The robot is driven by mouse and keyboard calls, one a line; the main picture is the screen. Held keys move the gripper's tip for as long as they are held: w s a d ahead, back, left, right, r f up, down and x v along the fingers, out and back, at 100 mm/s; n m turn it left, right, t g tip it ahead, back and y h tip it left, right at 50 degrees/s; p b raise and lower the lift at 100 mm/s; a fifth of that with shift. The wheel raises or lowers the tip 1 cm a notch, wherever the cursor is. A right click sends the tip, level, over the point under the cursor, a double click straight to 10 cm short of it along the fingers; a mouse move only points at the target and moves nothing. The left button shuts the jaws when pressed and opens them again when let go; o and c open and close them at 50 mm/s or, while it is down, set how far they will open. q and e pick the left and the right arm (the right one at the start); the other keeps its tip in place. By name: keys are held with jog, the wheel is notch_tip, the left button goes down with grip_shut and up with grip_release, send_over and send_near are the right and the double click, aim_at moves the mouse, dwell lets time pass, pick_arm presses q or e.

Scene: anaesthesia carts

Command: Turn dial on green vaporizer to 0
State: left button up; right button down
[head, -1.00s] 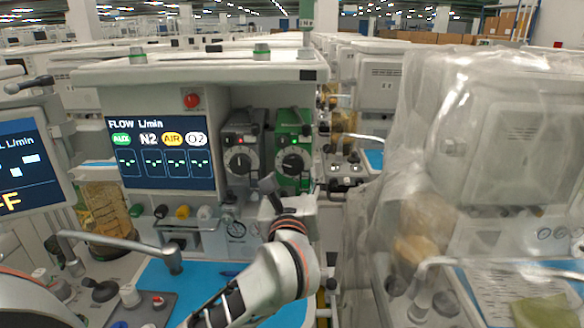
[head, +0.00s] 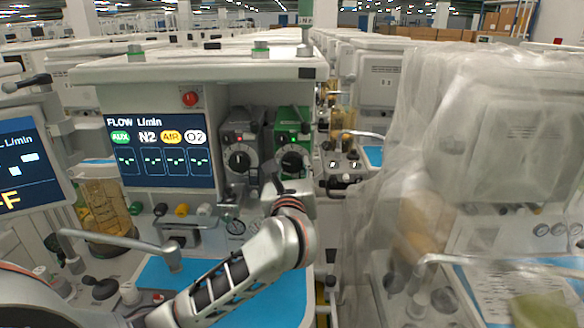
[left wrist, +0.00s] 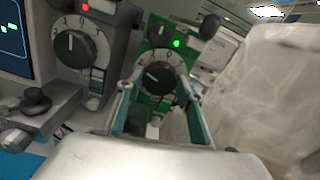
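The green vaporizer (head: 291,125) is mounted on the right of the machine's front, with a black dial (head: 292,160) below its top. It also shows in the left wrist view (left wrist: 160,45), with a green light lit; its dial (left wrist: 157,78) carries a pale pointer line, and I cannot read its setting. My left gripper (head: 277,172) is just in front of the green vaporizer's lower part. In the left wrist view its fingers (left wrist: 159,82) are apart, one on each side of the dial. I cannot tell whether they touch it. My right gripper is not in view.
A grey vaporizer (head: 240,140) with a similar dial and a red light stands close on the left. A flow screen (head: 160,152) is further left. A plastic-draped cart (head: 440,150) stands on the right. A blue work surface (head: 255,300) lies below my arm.

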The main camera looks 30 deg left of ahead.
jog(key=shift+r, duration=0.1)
pick_arm(q)
jog(key=shift+m+p, duration=0.3)
jog(key=shift+m, duration=0.1)
jog(key=shift+m+p, duration=0.35)
jog(key=shift+m, duration=1.55)
jog(key=m, duration=0.4)
jog(key=shift+y, duration=0.3)
jog(key=m, duration=0.5)
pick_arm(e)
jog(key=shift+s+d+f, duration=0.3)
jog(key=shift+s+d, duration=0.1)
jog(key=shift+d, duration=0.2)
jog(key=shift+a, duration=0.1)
pick_arm(q)
jog(key=o, duration=1.1)
